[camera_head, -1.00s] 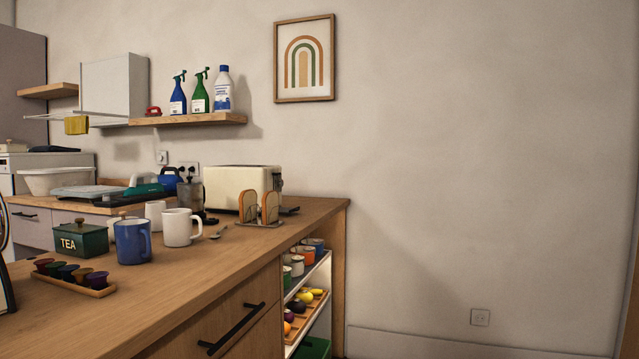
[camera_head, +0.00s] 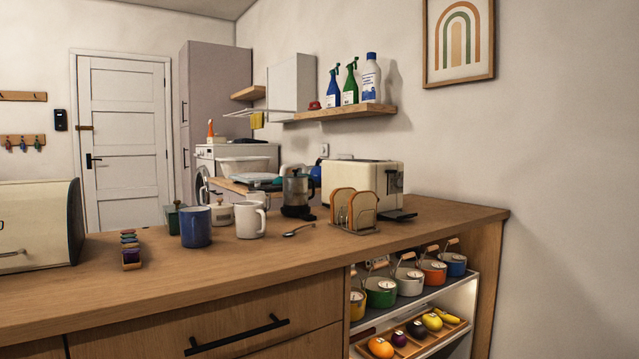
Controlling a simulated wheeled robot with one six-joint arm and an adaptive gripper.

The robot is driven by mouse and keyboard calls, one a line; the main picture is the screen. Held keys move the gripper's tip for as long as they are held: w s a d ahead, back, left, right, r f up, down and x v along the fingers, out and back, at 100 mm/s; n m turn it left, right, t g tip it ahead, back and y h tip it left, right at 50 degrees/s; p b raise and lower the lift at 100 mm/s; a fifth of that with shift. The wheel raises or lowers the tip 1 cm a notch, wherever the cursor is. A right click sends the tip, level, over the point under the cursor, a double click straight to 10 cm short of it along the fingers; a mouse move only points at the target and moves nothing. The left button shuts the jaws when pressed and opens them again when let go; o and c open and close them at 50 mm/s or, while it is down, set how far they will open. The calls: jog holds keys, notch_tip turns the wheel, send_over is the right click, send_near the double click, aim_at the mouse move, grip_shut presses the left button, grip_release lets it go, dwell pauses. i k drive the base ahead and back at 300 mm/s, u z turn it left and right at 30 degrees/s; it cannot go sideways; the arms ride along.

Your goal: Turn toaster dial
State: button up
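The cream toaster (camera_head: 372,177) stands at the back right of the wooden counter. Its right end carries a small dark knob or lever (camera_head: 396,180), too small to make out clearly. A dark flat piece (camera_head: 402,215) juts out low at that end. A toast rack (camera_head: 354,211) with bread slices stands in front of the toaster and hides part of its front. My gripper is not in view.
The counter's right end (camera_head: 465,214) is clear. Open shelves below hold pots and fruit.

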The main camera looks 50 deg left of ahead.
aim_at(398, 182)
jog(key=u, duration=0.9)
jog(key=i, duration=0.8)
jog(key=u, duration=0.75)
